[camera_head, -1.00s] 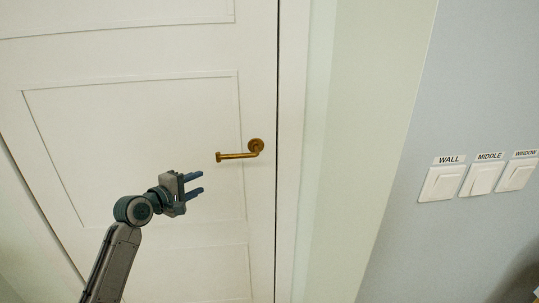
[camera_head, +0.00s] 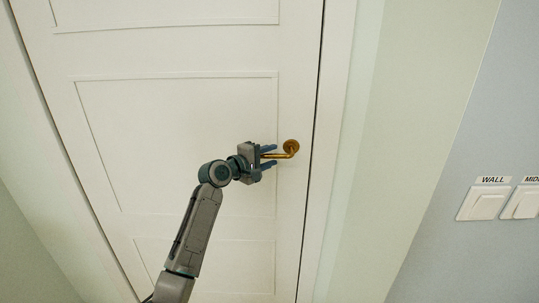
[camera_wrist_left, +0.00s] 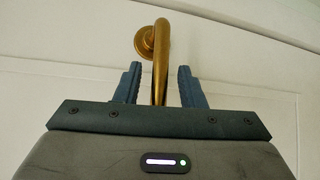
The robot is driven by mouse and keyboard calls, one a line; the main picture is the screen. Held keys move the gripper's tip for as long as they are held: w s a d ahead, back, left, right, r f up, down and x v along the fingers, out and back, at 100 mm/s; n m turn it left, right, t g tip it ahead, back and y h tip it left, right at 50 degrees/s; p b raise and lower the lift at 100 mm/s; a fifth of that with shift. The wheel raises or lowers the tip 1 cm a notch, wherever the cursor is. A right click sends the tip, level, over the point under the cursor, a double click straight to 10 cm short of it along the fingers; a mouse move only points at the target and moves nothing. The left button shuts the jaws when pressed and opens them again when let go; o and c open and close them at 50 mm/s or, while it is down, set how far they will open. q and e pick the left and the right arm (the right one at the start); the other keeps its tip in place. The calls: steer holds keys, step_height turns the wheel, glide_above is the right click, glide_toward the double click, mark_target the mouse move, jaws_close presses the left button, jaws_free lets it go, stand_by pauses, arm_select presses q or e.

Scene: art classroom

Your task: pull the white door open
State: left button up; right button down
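The white door (camera_head: 180,110) fills the middle of the head view and looks shut in its frame. Its brass handle (camera_head: 290,147) sits near the door's right edge, with the lever pointing left. My left gripper (camera_head: 268,157) is at the lever, with its fingers on either side of it. In the left wrist view the brass handle (camera_wrist_left: 161,60) runs between the two open blue fingers (camera_wrist_left: 158,84), with gaps on both sides. The lever's free end is hidden behind the gripper body. My right gripper is not in view.
The door frame (camera_head: 335,150) and a pale wall strip (camera_head: 405,150) stand right of the door. Further right, light switches (camera_head: 483,203) are on a blue-grey wall, one labelled WALL. No loose objects show near the door.

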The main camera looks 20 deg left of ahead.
arm_select(q)
steer(key=shift+w, duration=0.15)
steer(key=c, duration=0.6)
jaws_close()
steer(key=shift+f, duration=0.1)
